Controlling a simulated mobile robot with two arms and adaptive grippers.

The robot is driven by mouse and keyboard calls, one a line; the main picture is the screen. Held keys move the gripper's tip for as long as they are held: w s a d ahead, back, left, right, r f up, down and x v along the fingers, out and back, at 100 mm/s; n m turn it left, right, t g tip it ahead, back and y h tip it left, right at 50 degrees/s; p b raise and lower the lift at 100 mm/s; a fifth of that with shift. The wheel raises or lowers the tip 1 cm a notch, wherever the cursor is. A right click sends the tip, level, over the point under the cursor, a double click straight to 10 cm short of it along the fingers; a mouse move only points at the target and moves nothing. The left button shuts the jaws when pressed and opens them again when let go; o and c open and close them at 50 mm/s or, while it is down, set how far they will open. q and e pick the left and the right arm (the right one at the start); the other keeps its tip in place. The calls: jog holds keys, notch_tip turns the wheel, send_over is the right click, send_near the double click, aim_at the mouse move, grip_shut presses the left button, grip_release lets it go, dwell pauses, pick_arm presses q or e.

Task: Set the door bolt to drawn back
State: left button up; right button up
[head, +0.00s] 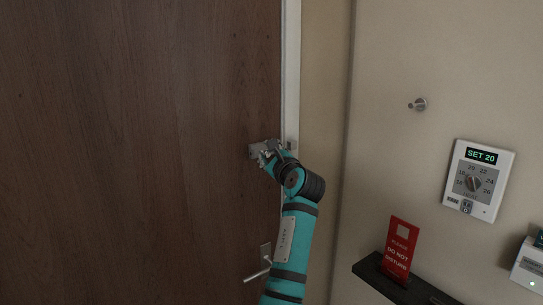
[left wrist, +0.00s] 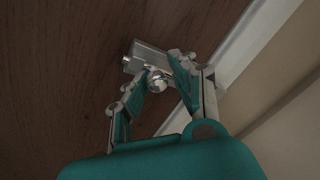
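The metal door bolt (head: 256,151) sits near the right edge of the brown door. In the left wrist view its silver body (left wrist: 146,56) shows, with a round shiny knob (left wrist: 157,81) in front. My left gripper (head: 270,155) is at the bolt. The right finger hides part of the bolt, so I cannot tell how far the bar reaches toward the frame. My right gripper is not in view.
A lever handle (head: 257,275) is lower on the door (head: 140,140). The white door frame (head: 291,70) runs beside it. On the right wall are a hook (head: 420,104), a thermostat (head: 498,169), and a dark shelf (head: 372,272) with a red sign (head: 399,250).

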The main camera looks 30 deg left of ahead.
pick_arm(q)
jog(key=shift+o, duration=1.1)
jog(key=shift+s+a+r, duration=0.15)
jog(key=shift+a, duration=0.1)
jog(key=shift+o, duration=0.3)
jog(key=shift+s+a, duration=0.15)
jog(key=shift+a, duration=0.05)
jog(key=shift+d+f, duration=0.2)
jog(key=shift+d, duration=0.05)
jog(key=v, duration=1.1)
jog(key=shift+s+d, duration=0.2)
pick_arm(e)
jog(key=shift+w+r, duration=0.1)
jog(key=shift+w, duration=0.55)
